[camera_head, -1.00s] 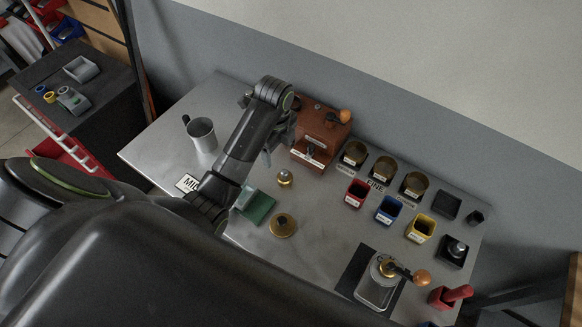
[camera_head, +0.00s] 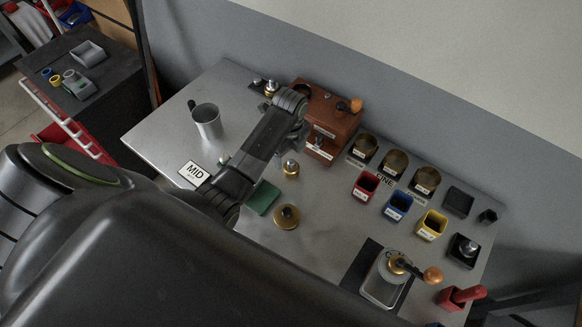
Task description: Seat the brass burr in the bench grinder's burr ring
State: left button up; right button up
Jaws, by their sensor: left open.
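A small brass piece with a pale top (camera_head: 290,168) stands on the steel bench. A flat round brass piece with a raised centre (camera_head: 286,216) lies nearer. Which of them is the burr I cannot tell for sure. The red-brown box with an orange-knobbed crank (camera_head: 334,112) at the back looks like the bench grinder. Its burr ring cannot be made out. My left gripper (camera_head: 304,138) is open, in front of the left side of this box and mostly hidden by my arm. Whether it touches the box is unclear. My right gripper is out of view.
A grey mug (camera_head: 206,121) and a MID card (camera_head: 194,173) are at left. A green pad (camera_head: 263,197) is partly behind my arm. Brass-coloured cups (camera_head: 396,164) and red, blue and yellow bins (camera_head: 398,206) stand right. A silver grinder (camera_head: 382,283) is front right.

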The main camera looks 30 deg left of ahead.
aim_at(291, 161)
pick_arm(q)
jog(key=shift+w+f+p, duration=0.2)
jog(key=shift+f+p, duration=0.15)
jog(key=shift+f, duration=1.2)
jog(key=shift+w+f+p, duration=0.2)
jog(key=shift+f+p, duration=0.1)
jog(key=shift+f, duration=1.25)
jog(key=c, duration=1.1)
jog(key=shift+c, duration=0.8)
jog(key=shift+r, duration=0.2)
